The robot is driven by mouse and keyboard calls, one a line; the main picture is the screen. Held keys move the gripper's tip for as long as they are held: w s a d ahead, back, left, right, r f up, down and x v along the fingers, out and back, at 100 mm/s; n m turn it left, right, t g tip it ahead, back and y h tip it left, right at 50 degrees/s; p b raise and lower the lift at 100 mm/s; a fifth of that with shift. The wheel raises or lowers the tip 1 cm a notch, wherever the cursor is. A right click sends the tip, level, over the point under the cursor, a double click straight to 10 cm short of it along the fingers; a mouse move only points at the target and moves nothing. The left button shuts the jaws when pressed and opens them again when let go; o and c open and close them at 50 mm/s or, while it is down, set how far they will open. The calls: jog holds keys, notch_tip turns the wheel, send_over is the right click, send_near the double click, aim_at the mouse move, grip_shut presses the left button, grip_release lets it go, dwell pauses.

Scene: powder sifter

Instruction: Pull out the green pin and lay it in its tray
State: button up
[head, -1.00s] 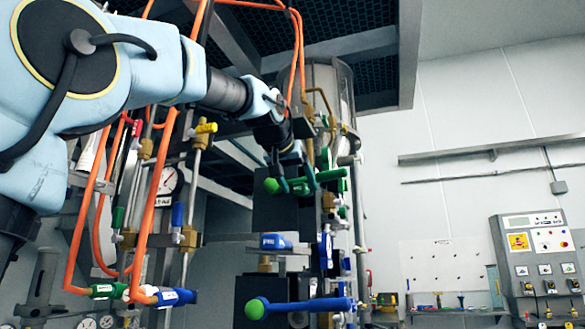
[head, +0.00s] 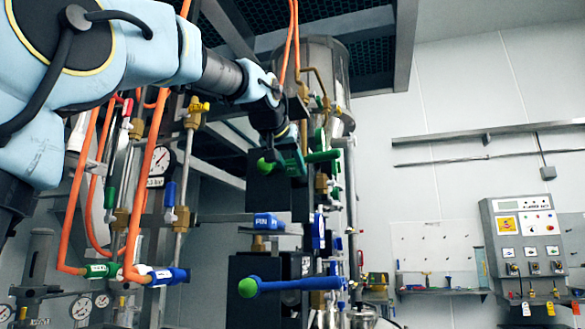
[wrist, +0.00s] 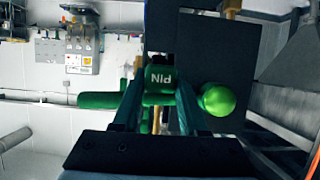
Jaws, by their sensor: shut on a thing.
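The green pin, labelled PIN, shows in the wrist view (wrist: 159,79) between my gripper's two fingers (wrist: 157,92). It stands at the front of a dark block (wrist: 198,45); how deep it sits cannot be told. In the head view my gripper (head: 291,162) reaches down from the upper left and is shut on the pin, largely hiding it. A green handle (head: 323,156) with a green ball end (head: 265,166) lies across the same place. The ball also shows in the wrist view (wrist: 217,100), just right of the fingers. I cannot make out the pin's tray.
Below, a blue PIN piece (head: 266,221) sits above a blue handle (head: 300,284) with a green ball end. Orange hoses (head: 150,190) and pipes crowd the left side. A wall shelf (head: 440,291) and a control panel (head: 524,245) stand at the back right.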

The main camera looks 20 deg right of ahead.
grip_shut()
jog(key=s+a+b, duration=0.3)
jog(key=s+a, duration=0.3)
jog(key=shift+s, duration=0.35)
dwell(3.7)
jog(key=s+a+b, duration=0.2)
jog(key=s+a, duration=0.2)
jog(key=shift+s+a, duration=0.15)
dwell(0.7)
